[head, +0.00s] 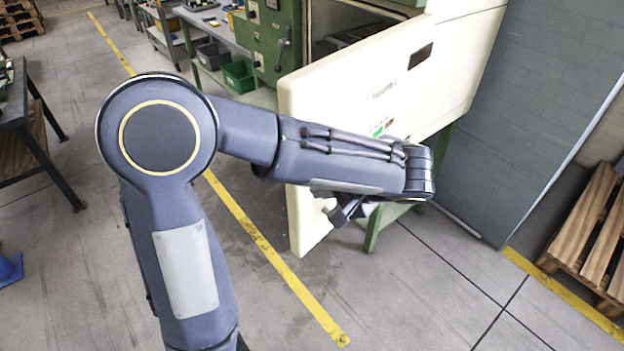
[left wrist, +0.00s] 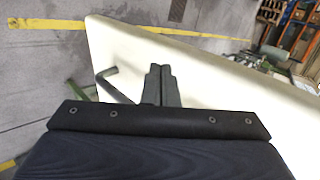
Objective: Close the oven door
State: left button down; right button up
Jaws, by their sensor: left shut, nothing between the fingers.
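The oven door (head: 440,75) is a large cream-white panel that stands swung open from the green oven (head: 272,45). Its inner cavity shows behind the door's upper edge. My left arm reaches across the front of the door, and my left gripper (head: 346,211) is by its lower part, partly hidden by the wrist. In the left wrist view the gripper (left wrist: 160,70) is shut and empty in front of the pale door panel (left wrist: 220,95). A grey bar handle (left wrist: 113,86) is left of the fingers. I cannot tell whether the fingers touch the door.
A grey panel wall (head: 530,110) stands right of the door, with a wooden pallet (head: 590,235) at far right. A workbench (head: 215,35) with bins is behind. A dark table (head: 25,110) is at left. The floor around a yellow line (head: 262,245) is clear.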

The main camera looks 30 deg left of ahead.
pick_arm(q)
jog(key=shift+w+a, duration=0.15)
jog(key=shift+a, duration=0.55)
jog(key=shift+w+a, duration=0.1)
jog(key=shift+a, duration=0.55)
